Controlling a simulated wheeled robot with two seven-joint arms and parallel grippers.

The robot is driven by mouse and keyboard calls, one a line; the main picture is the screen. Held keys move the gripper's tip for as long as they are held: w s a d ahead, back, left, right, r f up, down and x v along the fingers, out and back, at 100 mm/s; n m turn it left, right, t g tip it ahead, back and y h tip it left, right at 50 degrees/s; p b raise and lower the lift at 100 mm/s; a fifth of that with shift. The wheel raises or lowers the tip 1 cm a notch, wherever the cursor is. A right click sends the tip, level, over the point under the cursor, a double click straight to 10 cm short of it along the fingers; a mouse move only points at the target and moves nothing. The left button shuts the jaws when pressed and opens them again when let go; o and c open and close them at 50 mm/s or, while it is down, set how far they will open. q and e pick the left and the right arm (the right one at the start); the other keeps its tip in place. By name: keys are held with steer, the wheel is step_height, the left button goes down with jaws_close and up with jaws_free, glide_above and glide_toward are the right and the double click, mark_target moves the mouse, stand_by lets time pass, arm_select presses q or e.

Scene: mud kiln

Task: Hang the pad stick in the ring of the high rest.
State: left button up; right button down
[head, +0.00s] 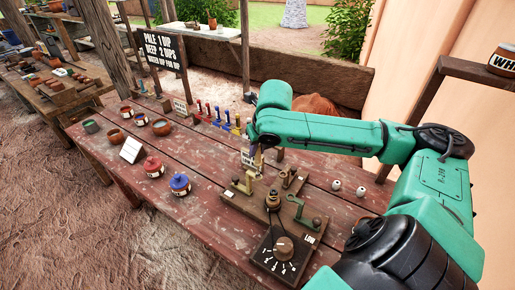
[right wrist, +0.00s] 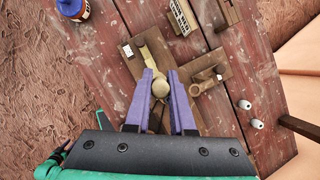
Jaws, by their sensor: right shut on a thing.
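My right gripper (head: 252,157) points down over the far part of the fixture boards on the red table. In the right wrist view its purple fingers (right wrist: 161,84) are shut on a tan round-ended piece (right wrist: 160,88), which looks like the pad stick; its lower part is partly hidden between the fingers. Just beyond the fingertips is a brass-coloured rest (right wrist: 155,48) on a board with a white label; it also shows in the head view (head: 243,184). I cannot tell whether the stick touches it. A green rest (head: 308,217) stands nearer. My left gripper is not in view.
Red (head: 153,166) and blue (head: 180,184) lidded pots stand left. Two small white pieces (head: 348,188) lie right. The table between pots and boards is clear.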

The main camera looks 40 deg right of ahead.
mark_target(258, 162)
steer(key=shift+f, duration=0.5)
steer(key=shift+f, duration=0.1)
steer(key=shift+f, duration=0.7)
steer(key=shift+f, duration=0.1)
steer(key=shift+f, duration=0.6)
steer(key=shift+f, duration=0.1)
steer(key=shift+f, duration=0.3)
steer(key=shift+f+p, duration=0.15)
steer(key=shift+p, duration=0.2)
steer(key=shift+f, duration=0.25)
